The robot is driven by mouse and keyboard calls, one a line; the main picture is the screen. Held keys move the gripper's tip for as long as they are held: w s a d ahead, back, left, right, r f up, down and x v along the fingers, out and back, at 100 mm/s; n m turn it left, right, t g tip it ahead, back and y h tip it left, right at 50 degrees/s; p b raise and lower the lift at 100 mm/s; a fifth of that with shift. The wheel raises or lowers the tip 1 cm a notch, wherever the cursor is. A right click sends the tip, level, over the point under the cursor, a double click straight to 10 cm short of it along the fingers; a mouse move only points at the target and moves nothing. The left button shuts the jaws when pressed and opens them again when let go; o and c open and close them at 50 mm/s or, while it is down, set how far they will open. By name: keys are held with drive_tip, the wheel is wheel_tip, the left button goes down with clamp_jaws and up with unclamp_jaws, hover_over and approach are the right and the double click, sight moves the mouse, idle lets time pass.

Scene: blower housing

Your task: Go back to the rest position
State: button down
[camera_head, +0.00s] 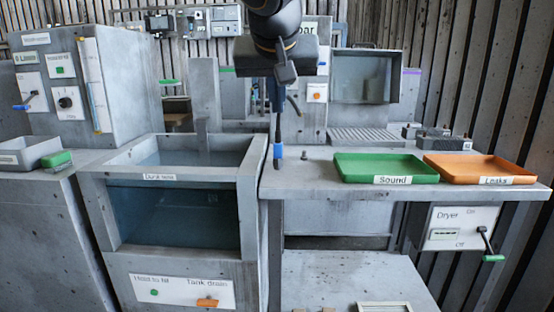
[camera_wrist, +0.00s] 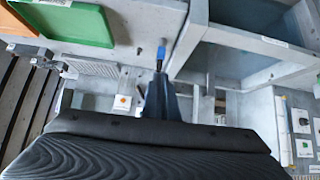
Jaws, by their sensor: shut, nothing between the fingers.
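My gripper (camera_head: 277,158) hangs pointing down from the arm at the top middle of the head view. Its slim dark fingers are together, with blue near the tips, and nothing shows between them. The tips appear in front of the left end of the grey bench, just right of the dunk tank (camera_head: 172,177); whether they touch anything is unclear. In the wrist view the gripper (camera_wrist: 161,55) is a dark taper ending in blue, over grey surfaces beside the tank.
A green tray (camera_head: 385,168) labelled Sound and an orange tray (camera_head: 480,169) labelled Leaks sit empty on the bench. A dryer panel (camera_head: 459,228) with a green-handled lever is below. A grey control cabinet (camera_head: 70,85) stands left. A small peg (camera_head: 304,155) is near the gripper.

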drive_tip(key=s+d+f+n+g, duration=0.1)
drive_tip(key=s+d+f+g, duration=0.2)
drive_tip(key=f, duration=0.4)
drive_tip(key=s+d+f+g, duration=0.1)
drive_tip(key=s+d+f, duration=0.3)
drive_tip(key=f, duration=0.4)
drive_tip(key=s+d+f+n+g, duration=0.1)
drive_tip(key=s+d+f+g, duration=0.15)
drive_tip(key=s+f, duration=0.45)
drive_tip(key=s+d+f+g, duration=0.1)
drive_tip(key=s+f+g, duration=0.2)
drive_tip(key=s+f, duration=0.4)
drive_tip(key=s+d+r+m+p, duration=0.1)
drive_tip(key=d+r+p, duration=0.5)
drive_tip(key=p, duration=0.8)
drive_tip(key=d+m, duration=0.1)
drive_tip(key=d, duration=0.2)
drive_tip(key=shift+r, duration=0.4)
drive_tip(key=shift+a, duration=0.1)
